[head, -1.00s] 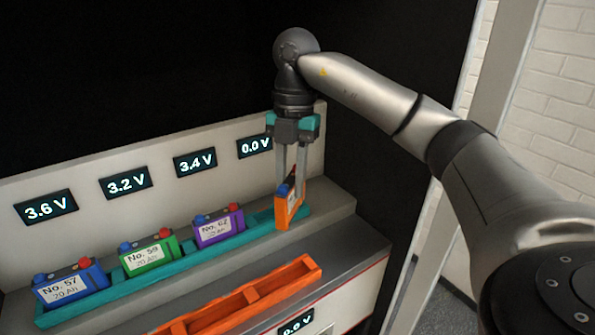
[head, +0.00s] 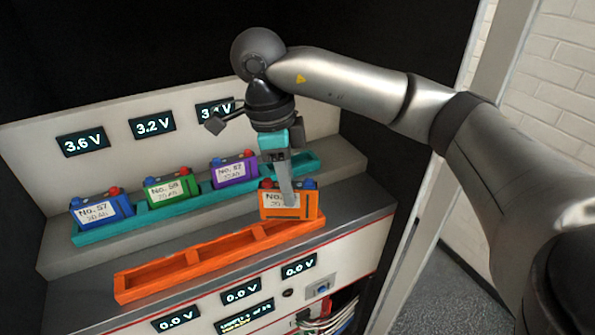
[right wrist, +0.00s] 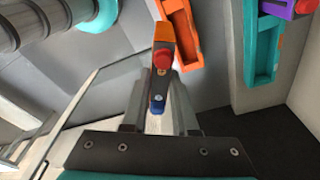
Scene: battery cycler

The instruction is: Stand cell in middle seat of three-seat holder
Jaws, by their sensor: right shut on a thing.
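The orange cell (head: 298,210), with a white label and a red and a blue terminal, is upright in my right gripper (head: 284,192). It also shows between the fingers in the right wrist view (right wrist: 163,52). The orange three-seat holder (head: 190,273) lies on the front ledge, its visible seats empty. In the head view the cell overlaps the holder's right end; in the right wrist view it is close beside the holder's end (right wrist: 185,35). I cannot tell the exact height gap. My left gripper is out of view.
A teal holder (head: 150,219) on the raised step behind carries a blue cell (head: 102,209), a green cell (head: 172,188) and a purple cell (head: 235,170); its right end seat is empty. Voltage displays (head: 82,142) line the back panel. The front panel has more displays (head: 241,291).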

